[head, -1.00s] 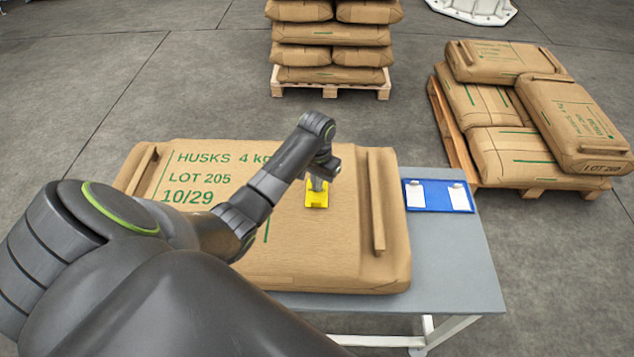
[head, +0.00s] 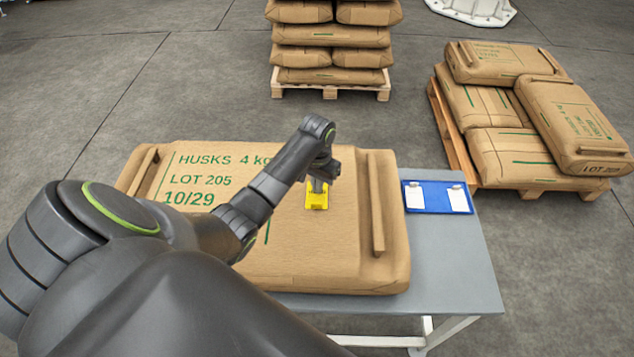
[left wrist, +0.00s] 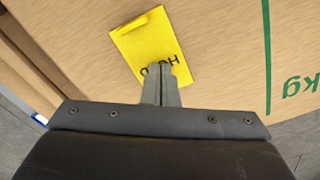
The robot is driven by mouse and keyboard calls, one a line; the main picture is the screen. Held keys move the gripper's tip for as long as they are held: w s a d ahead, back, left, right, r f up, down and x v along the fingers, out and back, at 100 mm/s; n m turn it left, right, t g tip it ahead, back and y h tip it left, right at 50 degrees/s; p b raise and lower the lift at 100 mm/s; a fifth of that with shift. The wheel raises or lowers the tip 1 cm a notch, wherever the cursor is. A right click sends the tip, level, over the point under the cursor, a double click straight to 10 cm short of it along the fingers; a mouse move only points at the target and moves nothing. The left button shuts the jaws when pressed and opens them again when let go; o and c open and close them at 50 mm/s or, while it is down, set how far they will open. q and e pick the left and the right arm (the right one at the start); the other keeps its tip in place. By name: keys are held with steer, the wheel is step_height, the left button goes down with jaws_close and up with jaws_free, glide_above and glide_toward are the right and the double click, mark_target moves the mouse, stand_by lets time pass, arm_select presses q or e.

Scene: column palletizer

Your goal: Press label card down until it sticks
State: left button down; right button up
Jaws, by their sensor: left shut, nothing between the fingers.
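The yellow label card (head: 315,201) lies on top of the large brown HUSKS sack (head: 290,235), right of its printed text. The card also shows in the left wrist view (left wrist: 147,45), with a raised yellow strip at one end and dark lettering partly hidden by my fingers. My left gripper (head: 318,186) is shut and empty, pointing down with its fingertips over the card's lettered part. In the left wrist view the fingertips (left wrist: 160,72) overlap the card's near edge; they look to be at its surface, but I cannot tell whether they touch. My right gripper is not in view.
The sack lies on a grey table (head: 455,265). A blue board (head: 439,206) with two white cards lies on the table right of the sack. Stacked sacks on pallets (head: 330,88) stand behind, and more (head: 530,187) at right. The sack has raised ridges at both ends.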

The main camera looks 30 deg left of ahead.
arm_select(q)
steer(key=shift+r+p, duration=0.75)
steer(key=shift+r, duration=0.5)
step_height(320, 180, up, 6)
